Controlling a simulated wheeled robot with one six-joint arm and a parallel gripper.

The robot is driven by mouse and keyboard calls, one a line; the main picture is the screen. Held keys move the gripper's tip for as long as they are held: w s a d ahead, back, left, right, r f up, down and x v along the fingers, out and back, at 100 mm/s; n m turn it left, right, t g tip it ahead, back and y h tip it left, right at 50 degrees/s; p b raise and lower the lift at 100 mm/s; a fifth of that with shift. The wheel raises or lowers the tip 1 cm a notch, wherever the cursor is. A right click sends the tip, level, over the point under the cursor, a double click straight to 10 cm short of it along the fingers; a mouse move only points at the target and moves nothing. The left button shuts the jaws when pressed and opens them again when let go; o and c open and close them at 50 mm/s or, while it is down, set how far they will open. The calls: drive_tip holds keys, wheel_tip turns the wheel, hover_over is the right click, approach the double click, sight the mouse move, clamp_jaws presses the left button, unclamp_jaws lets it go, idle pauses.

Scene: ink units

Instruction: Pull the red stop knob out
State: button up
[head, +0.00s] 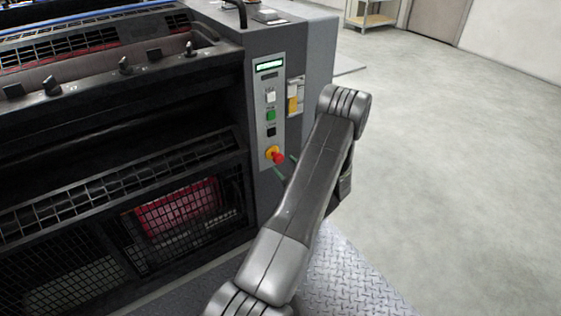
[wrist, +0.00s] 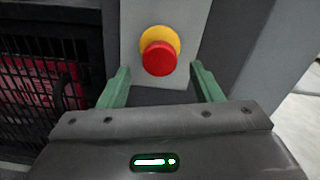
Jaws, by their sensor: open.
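The red stop knob (head: 279,158) sits on a yellow collar (head: 271,152) at the bottom of the grey control panel on the machine's end. In the wrist view the red knob (wrist: 159,59) and its yellow collar (wrist: 173,36) are near the top middle. My gripper (wrist: 160,78) is open, with one green finger on each side below the knob, apart from it. In the head view my gripper's green fingertips (head: 285,167) show close to the knob; my arm hides the rest.
Above the knob, the panel carries a black button (head: 271,132), a green button (head: 270,115), a white button (head: 270,97) and a lit display (head: 270,65). A mesh guard (head: 190,215) is left. Open floor (head: 455,150) lies right.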

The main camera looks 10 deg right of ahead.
sight(280, 161)
drive_tip(key=v, duration=1)
drive_tip(key=shift+p, duration=0.35)
drive_tip(key=b+x, duration=0.1)
drive_tip(key=x, duration=1.3)
drive_tip(key=shift+w+a, duration=0.1)
drive_tip(key=shift+w, duration=0.1)
drive_tip(key=shift+w+a+r+p, duration=0.1)
drive_tip(key=shift+w+r+p, duration=0.05)
drive_tip(key=shift+w+p, duration=0.15)
drive_tip(key=shift+w+a, duration=0.1)
drive_tip(key=shift+w, duration=0.2)
drive_tip(key=shift+s+f, duration=0.1)
drive_tip(key=shift+f, duration=0.1)
